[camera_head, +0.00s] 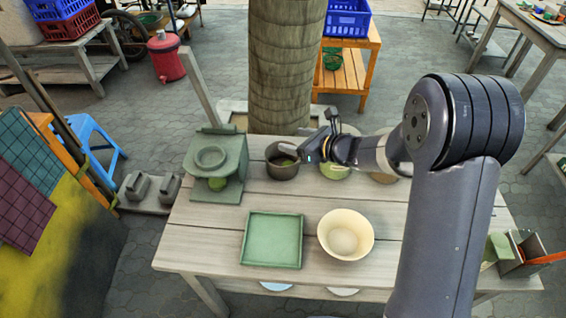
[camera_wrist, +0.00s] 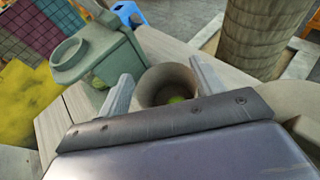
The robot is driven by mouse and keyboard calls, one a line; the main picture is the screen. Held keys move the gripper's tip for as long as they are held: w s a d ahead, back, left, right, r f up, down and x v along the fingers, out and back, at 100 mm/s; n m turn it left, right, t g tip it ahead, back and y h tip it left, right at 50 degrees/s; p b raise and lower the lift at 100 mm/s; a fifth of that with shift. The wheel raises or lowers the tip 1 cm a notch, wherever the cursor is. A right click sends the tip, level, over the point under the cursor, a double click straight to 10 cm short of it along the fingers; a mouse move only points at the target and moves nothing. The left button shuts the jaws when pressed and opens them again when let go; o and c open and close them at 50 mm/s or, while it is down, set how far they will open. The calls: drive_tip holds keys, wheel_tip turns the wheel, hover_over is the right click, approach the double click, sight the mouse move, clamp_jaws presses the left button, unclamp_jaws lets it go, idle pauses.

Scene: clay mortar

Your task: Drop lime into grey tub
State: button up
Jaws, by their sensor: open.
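The grey tub (camera_head: 278,171) is a small dark grey-brown round pot near the back of the table. A green lime (camera_head: 287,162) lies inside it, low down; the lime also shows at the tub's bottom in the wrist view (camera_wrist: 175,100). My gripper (camera_head: 308,152) is open and empty at the tub's right side, close to its rim. In the wrist view its two fingers stand apart on either side of the tub (camera_wrist: 150,88). I cannot tell whether they touch the rim. The front of the tub is partly hidden by the gripper body there.
A green square tray (camera_head: 272,240) and a cream bowl (camera_head: 346,222) are in front. A thick post (camera_head: 287,60) rises behind the table.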

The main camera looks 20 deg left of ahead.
drive_tip(key=v, duration=0.9)
drive_tip(key=shift+d, duration=0.2)
drive_tip(key=shift+a, duration=0.15)
drive_tip(key=x, duration=1)
drive_tip(key=r+p, duration=0.1)
drive_tip(key=r, duration=0.1)
drive_tip(key=r+p, duration=0.2)
drive_tip(key=r, duration=0.1)
drive_tip(key=shift+a+r+p, duration=0.15)
drive_tip(key=shift+a+p, duration=0.05)
drive_tip(key=shift+p, duration=0.1)
